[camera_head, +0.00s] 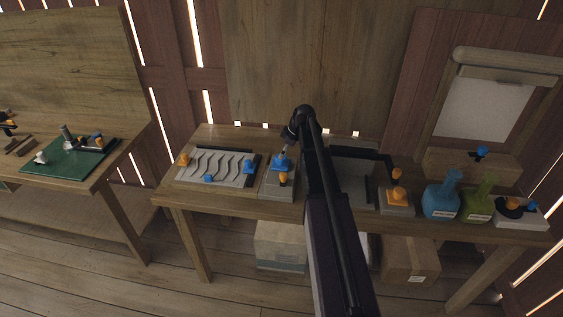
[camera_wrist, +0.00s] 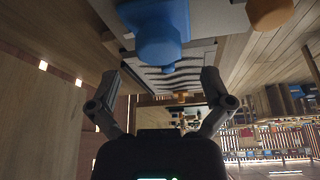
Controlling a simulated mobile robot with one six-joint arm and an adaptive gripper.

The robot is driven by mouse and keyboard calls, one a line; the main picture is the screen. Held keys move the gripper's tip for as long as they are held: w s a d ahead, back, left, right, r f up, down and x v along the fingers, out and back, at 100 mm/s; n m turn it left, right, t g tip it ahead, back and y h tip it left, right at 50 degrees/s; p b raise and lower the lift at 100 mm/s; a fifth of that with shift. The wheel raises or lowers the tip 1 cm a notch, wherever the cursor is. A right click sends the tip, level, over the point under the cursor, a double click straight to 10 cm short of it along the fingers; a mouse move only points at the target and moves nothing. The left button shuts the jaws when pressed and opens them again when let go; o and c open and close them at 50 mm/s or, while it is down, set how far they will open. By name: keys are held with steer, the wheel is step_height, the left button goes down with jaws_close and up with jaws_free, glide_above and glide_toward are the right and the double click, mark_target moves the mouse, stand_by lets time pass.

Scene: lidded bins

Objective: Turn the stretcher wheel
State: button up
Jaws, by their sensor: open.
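I cannot tell for sure which part is the stretcher wheel. A blue knob (camera_head: 281,161) stands on a grey block (camera_head: 275,188) on the middle bench, with an orange knob (camera_head: 283,178) in front of it. My gripper (camera_head: 289,138) is just above and behind the blue knob, partly hidden by my arm. In the wrist view the blue knob (camera_wrist: 155,38) is large and close, beyond the open fingers (camera_wrist: 163,82), with nothing between them. The orange knob (camera_wrist: 268,12) shows at the top right there.
A slatted grey panel (camera_head: 215,167) with blue and orange knobs lies to the left. To the right are a dark frame (camera_head: 355,165), an orange knob on a block (camera_head: 397,195), a blue flask (camera_head: 441,197) and a green flask (camera_head: 478,203). Boxes (camera_head: 410,262) stand under the bench.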

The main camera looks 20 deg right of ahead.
mark_target(281, 161)
steer(key=shift+b+x, duration=1.55)
steer(key=shift+x, duration=0.45)
